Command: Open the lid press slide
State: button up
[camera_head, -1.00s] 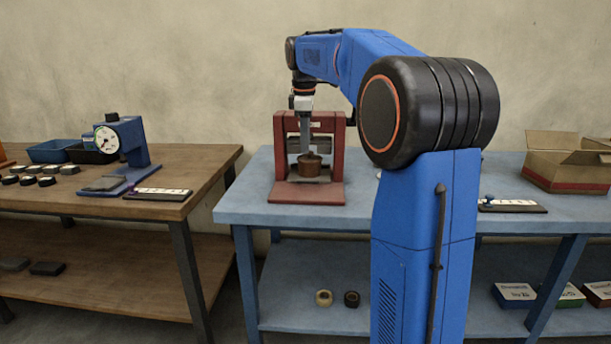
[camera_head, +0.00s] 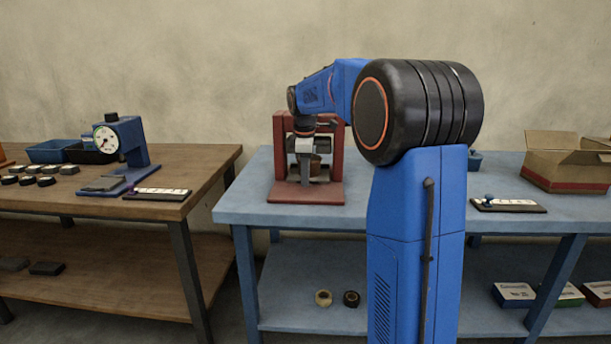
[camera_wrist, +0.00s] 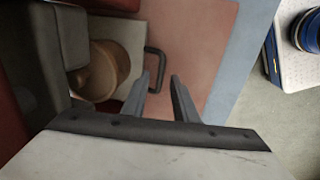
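The lid press is a red frame (camera_head: 279,150) on a red base (camera_head: 306,192), on the blue bench. A brown round tin (camera_head: 316,165) stands inside it, partly hidden by my wrist. In the wrist view, the tin (camera_wrist: 100,72) sits on a pale slide plate (camera_wrist: 122,32) with a dark bracket handle (camera_wrist: 153,49) at its edge. My gripper (camera_head: 305,178) points down in front of the press. In the wrist view, my gripper (camera_wrist: 167,68) has its two fingers apart at the handle, with one finger overlapping it; I cannot tell whether they touch.
A blue shelf bench (camera_head: 240,212) carries the press, a card strip (camera_head: 508,205) and an open cardboard box (camera_head: 566,172). A wooden bench (camera_head: 190,208) at left holds a blue gauge press (camera_head: 133,140). The bench front beside the press is clear.

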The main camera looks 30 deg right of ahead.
grip_shut()
dwell(1.4)
